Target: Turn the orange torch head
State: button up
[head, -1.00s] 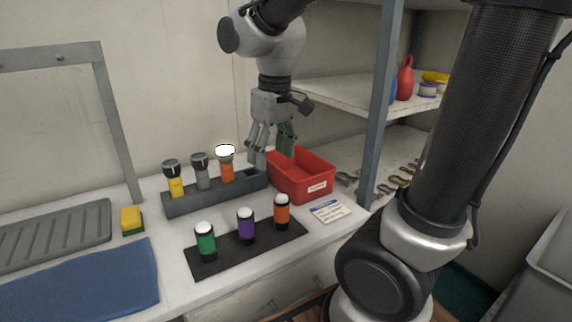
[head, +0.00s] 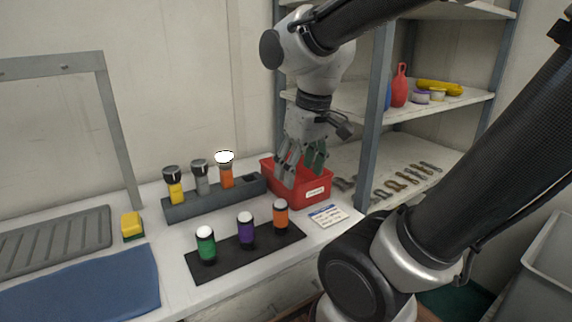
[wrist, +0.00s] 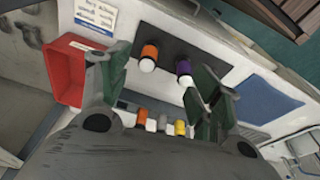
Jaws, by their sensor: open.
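The orange torch (head: 226,176) stands upright in the right part of a grey rack (head: 215,201), and its head (head: 224,157) glows bright white. A grey torch (head: 201,178) and a yellow torch (head: 174,186) stand to its left in the same rack. My gripper (head: 300,172) is open and empty above the red bin (head: 312,190), to the right of the orange torch and apart from it. In the wrist view the orange torch (wrist: 141,118) shows low between the open fingers, its lower part hidden by my gripper.
A black mat (head: 222,266) in front holds green (head: 205,245), purple (head: 246,231) and orange (head: 281,217) cylinders. A printed card (head: 328,215) lies right of it. A sponge (head: 132,226), blue cloth (head: 90,285) and drainer (head: 55,240) are left. A shelf post (head: 376,110) stands behind right.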

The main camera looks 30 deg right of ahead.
notch_tip(320, 180, down, 2)
jog(key=w+g, duration=0.1)
jog(key=w, duration=0.1)
jog(key=r+m+g, duration=0.1)
send_over(224, 156)
jog(key=shift+w+r, duration=0.1)
jog(key=shift+w, duration=0.05)
jog(key=shift+m, duration=0.4)
jog(key=f, duration=0.7)
jog(key=shift+s, duration=0.2)
jog(key=shift+f, duration=0.45)
jog(key=c, duration=1)
